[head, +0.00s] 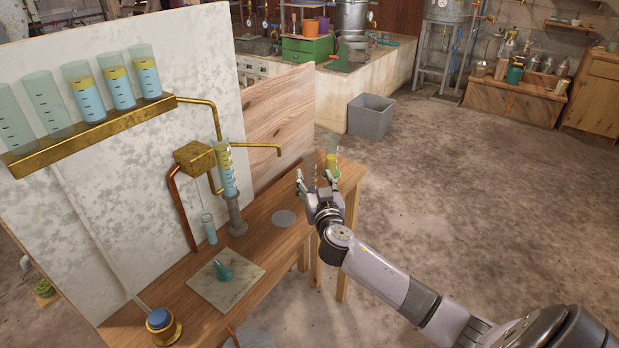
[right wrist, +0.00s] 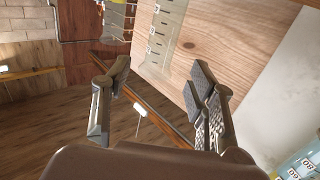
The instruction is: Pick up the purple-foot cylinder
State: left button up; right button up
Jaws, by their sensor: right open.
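No purple foot shows in either view, so I cannot tell which cylinder has it. My right gripper (head: 316,181) is open at the far end of the wooden bench, beside clear graduated glass. In the right wrist view, my right gripper (right wrist: 160,78) has its fingers spread, with a clear graduated cylinder (right wrist: 164,35) ahead of the gap, apparently untouched. A second glass with yellow in it (head: 333,160) stands just beyond the fingers, and it also shows in the right wrist view (right wrist: 116,18). My left gripper is not in view.
A brass rack (head: 95,133) on the wall panel holds several cylinders, some with blue and yellow liquid. A round grey disc (head: 284,218) and a plate with a teal object (head: 223,270) lie on the bench.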

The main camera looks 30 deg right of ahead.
aim_at(311, 167)
jog(key=x, duration=0.7)
jog(key=shift+w+d+f, duration=0.1)
jog(key=shift+w+d, duration=0.05)
jog(key=shift+w, duration=0.2)
jog(key=shift+s, duration=0.1)
jog(key=shift+c, duration=0.6)
grip_shut()
